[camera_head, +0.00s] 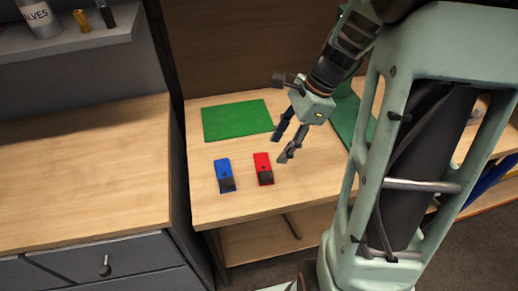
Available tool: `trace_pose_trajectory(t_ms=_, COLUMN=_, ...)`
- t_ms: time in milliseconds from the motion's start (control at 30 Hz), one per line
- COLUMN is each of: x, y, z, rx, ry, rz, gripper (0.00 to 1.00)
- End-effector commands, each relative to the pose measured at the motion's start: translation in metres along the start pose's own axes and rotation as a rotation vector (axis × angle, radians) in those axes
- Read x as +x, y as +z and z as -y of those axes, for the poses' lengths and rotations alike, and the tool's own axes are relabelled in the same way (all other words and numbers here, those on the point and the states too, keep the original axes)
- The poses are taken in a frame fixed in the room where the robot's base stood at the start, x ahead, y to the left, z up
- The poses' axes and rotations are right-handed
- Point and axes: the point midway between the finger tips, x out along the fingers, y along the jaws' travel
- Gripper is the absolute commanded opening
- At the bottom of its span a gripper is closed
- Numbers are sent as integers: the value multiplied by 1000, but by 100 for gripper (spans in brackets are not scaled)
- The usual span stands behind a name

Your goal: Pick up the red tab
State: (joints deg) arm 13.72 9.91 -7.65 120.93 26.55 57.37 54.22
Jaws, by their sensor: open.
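The red tab (262,164) is a small flat piece with a dark end toward the front. It lies on the light wooden table (230,208), right of a similar blue tab (223,170). My gripper (284,148) is open and empty. In the picture its fingers point down and left, a little above and to the right of the red tab. It appears apart from the tab, but its exact height above the table is hard to tell.
A green mat (237,120) lies at the back of the table, and another green piece (350,118) is partly hidden behind my arm. A wooden-topped drawer cabinet (85,170) stands left. A shelf (65,40) holds a bottle and small items.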

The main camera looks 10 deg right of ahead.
Motion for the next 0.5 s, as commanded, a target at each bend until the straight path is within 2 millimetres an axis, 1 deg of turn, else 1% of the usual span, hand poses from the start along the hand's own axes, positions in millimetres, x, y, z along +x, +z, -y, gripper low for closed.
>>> trace_pose_trajectory(t_ms=67, x=3, y=-1, z=-7, rx=44, ry=16, rz=16, gripper=44)
trace_pose_trajectory(t_ms=133, x=10, y=-1, z=-9, rx=61, ry=24, rz=22, gripper=44)
trace_pose_trajectory(t_ms=300, x=39, y=0, z=-11, rx=63, ry=27, rz=23, gripper=44)
trace_pose_trajectory(t_ms=400, x=51, y=0, z=-10, rx=62, ry=23, rz=23, gripper=44)
trace_pose_trajectory(t_ms=500, x=58, y=0, z=-10, rx=62, ry=23, rz=22, gripper=44)
